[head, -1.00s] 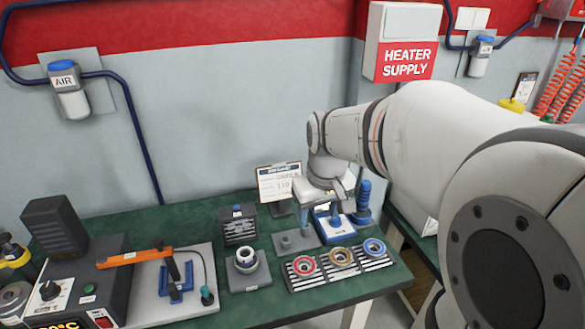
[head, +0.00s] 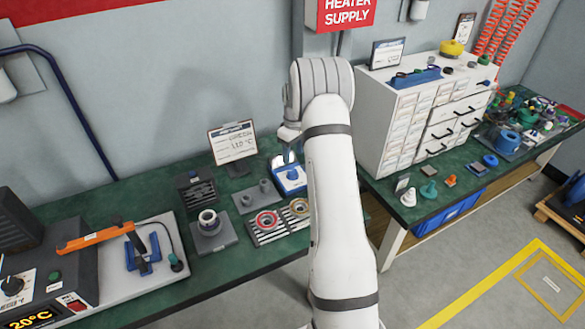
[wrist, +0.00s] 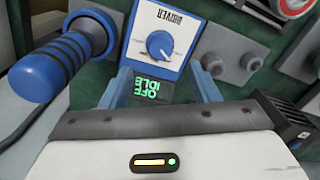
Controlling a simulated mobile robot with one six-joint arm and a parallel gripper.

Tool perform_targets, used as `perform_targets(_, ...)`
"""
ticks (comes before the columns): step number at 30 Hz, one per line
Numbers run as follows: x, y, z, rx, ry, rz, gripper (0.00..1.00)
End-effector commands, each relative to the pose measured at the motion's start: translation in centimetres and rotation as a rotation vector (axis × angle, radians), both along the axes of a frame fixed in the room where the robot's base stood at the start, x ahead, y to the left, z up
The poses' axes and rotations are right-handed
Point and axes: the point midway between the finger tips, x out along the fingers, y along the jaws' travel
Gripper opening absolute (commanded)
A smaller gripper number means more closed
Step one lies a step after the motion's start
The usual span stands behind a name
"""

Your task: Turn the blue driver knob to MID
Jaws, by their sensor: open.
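The driver box (wrist: 150,72) is blue with a light face and shows in the wrist view, with "DRIVER" upside down. Its round blue knob (wrist: 160,44) has a white pointer mark.
A blue-handled tool (wrist: 50,68) stands close beside the driver in the wrist view. In the head view, a rack with coloured rings (head: 268,232), a grey block with a ring (head: 210,235) and a sign (head: 232,145) stand around. A drawer cabinet (head: 410,125) stands right.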

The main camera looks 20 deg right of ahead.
Motion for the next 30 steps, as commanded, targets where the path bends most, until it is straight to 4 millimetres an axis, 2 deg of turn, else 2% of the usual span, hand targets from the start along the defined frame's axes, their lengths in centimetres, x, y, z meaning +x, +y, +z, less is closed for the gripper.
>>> perform_targets(9,-0.2,0.2,-4.6,0.002,0.004,0.000,0.55)
perform_targets(15,-0.2,0.2,-6.9,0.001,0.003,-0.001,0.55)
perform_targets(26,-0.2,0.2,-7.5,0.001,0.001,-0.002,0.55)
perform_targets(30,-0.2,0.2,-7.5,0.001,0.001,-0.002,0.43)
